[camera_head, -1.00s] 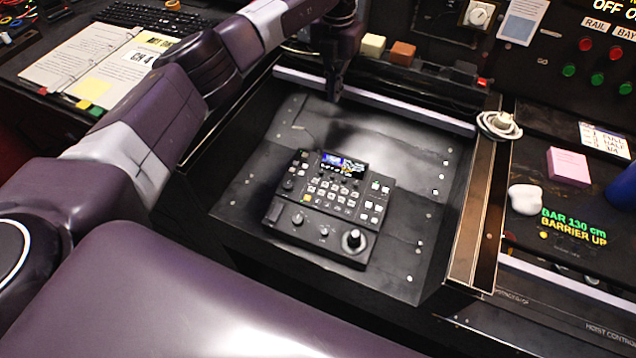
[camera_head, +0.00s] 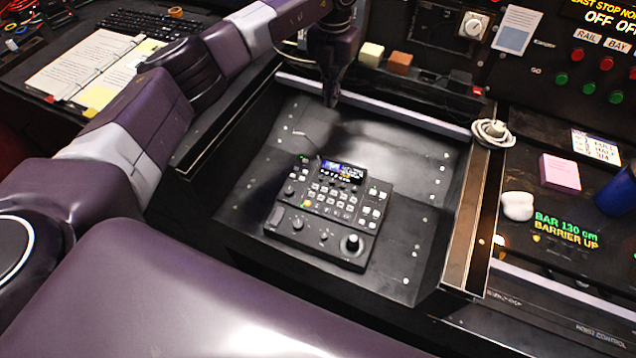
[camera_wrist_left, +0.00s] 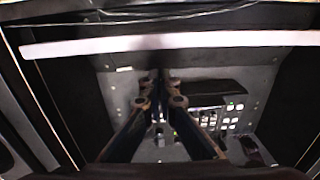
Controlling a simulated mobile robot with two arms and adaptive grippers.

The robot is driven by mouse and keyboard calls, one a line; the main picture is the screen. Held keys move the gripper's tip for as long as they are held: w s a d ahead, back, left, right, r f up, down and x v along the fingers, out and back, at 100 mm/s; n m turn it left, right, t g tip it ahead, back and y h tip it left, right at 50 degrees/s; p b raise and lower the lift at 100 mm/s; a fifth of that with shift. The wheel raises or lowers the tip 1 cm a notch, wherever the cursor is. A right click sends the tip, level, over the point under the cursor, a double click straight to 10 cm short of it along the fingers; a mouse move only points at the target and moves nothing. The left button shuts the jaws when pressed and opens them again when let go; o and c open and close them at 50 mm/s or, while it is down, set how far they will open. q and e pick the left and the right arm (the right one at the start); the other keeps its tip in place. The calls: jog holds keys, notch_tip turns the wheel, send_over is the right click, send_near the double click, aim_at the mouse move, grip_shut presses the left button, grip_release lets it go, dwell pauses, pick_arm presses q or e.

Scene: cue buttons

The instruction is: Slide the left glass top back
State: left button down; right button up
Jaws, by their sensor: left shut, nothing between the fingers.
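The left bay (camera_head: 265,170) holds a black control panel (camera_head: 325,212) with a small lit screen, keys and knobs. A pale bar (camera_head: 420,120), apparently the edge bar of the left glass top, lies along the back of this bay; it also crosses the top of the left wrist view (camera_wrist_left: 230,40). The clear glass itself cannot be made out. My left gripper (camera_head: 331,101) is shut and empty, pointing down over the back part of the bay, in front of the bar. Its fingers also show in the left wrist view (camera_wrist_left: 160,82). My right gripper is not in view.
Yellow (camera_head: 371,54) and brown (camera_head: 399,62) blocks stand behind the bar.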

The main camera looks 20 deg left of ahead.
pick_arm(q)
notch_tip(320, 180, up, 7)
jog(key=p, duration=0.4)
jog(key=shift+f, duration=0.15)
